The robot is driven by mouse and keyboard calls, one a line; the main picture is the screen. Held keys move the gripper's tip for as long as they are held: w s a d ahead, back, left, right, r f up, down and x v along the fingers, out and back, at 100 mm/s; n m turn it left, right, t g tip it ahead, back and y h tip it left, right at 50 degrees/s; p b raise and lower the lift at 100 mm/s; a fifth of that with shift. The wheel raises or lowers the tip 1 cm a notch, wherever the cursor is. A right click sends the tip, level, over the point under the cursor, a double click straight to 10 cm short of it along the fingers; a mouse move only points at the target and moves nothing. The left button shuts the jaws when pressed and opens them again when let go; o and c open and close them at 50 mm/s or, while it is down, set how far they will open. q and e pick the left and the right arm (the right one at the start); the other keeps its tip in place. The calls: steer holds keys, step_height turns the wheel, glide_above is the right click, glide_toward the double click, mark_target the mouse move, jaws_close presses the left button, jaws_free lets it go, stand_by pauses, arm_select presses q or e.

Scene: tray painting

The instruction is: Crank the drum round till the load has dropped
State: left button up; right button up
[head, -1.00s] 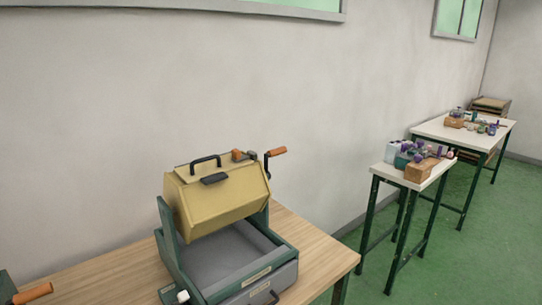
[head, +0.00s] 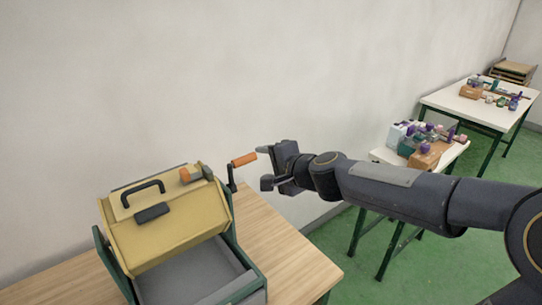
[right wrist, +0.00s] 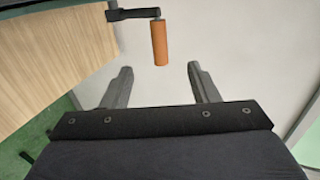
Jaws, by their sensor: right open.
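The yellow drum (head: 165,225) hangs in a green frame (head: 233,222) over a grey tray (head: 185,277), in the lower left of the head view. Its lid side, with a black handle, faces up. The crank, a dark arm with an orange grip (head: 243,160), is on the drum's right side; the grip also shows in the right wrist view (right wrist: 160,43). My right gripper (head: 263,167) is open and empty, just right of the grip, its fingers pointing at it. In the wrist view the grip lies beyond the fingertips, between their lines. My left gripper is not in view.
The wooden table (head: 285,250) carrying the drum has clear room at its right. A white stand (head: 380,155) with bottles and a wooden box is behind my right arm. Another white table (head: 440,100) stands farther back. The wall is close behind the crank.

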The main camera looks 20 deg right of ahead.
mark_target(246, 161)
steer(key=b+x, duration=0.1)
steer(key=x, duration=1)
steer(key=shift+a+b, duration=0.15)
steer(key=shift+b, duration=0.2)
steer(key=shift+c, duration=0.2)
steer(key=c, duration=1.1)
